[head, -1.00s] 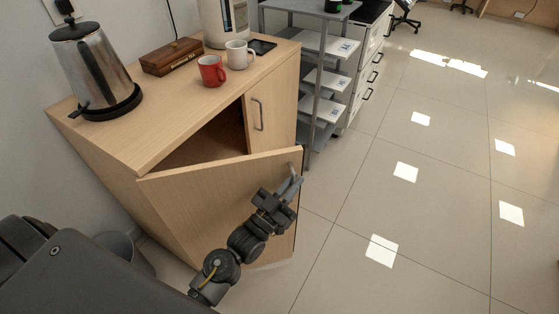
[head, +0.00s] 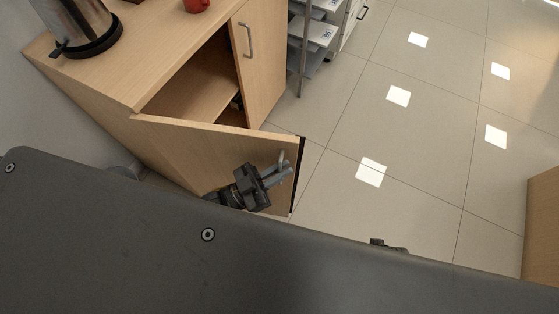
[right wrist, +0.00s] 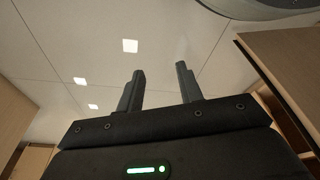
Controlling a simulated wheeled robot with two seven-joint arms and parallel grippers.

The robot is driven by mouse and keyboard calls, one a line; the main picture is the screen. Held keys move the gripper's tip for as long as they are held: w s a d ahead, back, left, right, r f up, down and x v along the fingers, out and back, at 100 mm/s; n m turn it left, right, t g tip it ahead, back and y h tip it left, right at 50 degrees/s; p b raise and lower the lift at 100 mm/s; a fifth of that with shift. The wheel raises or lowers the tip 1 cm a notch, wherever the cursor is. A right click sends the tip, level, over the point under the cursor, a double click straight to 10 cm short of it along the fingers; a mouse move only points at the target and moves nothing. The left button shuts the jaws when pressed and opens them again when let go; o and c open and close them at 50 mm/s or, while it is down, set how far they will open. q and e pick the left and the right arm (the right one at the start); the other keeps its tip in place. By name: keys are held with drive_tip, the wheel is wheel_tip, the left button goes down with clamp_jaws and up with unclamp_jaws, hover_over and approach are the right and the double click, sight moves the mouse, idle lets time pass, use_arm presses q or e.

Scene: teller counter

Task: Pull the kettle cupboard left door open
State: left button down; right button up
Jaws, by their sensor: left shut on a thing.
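The kettle cupboard's left door (head: 210,150) is swung partly open in the head view, standing out from the cupboard (head: 100,75). My left gripper (head: 277,174) is shut on the door handle (head: 283,158) near the door's free edge. The handle is partly hidden by the fingers. The right door (head: 262,65), with its own handle (head: 247,40), is shut. An inner shelf (head: 200,88) shows through the opening. My right gripper (right wrist: 158,84) shows in the right wrist view with its fingers apart and nothing between them.
The kettle (head: 80,25) and a red mug (head: 196,5) stand on the cupboard top. A grey shelf rack (head: 305,45) is beyond the right door. Tiled floor (head: 420,140) is clear to the right of the door. A wooden panel (head: 542,225) stands at the right edge.

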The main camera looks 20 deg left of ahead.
use_arm(q)
drive_tip(key=c, duration=1.8)
unclamp_jaws()
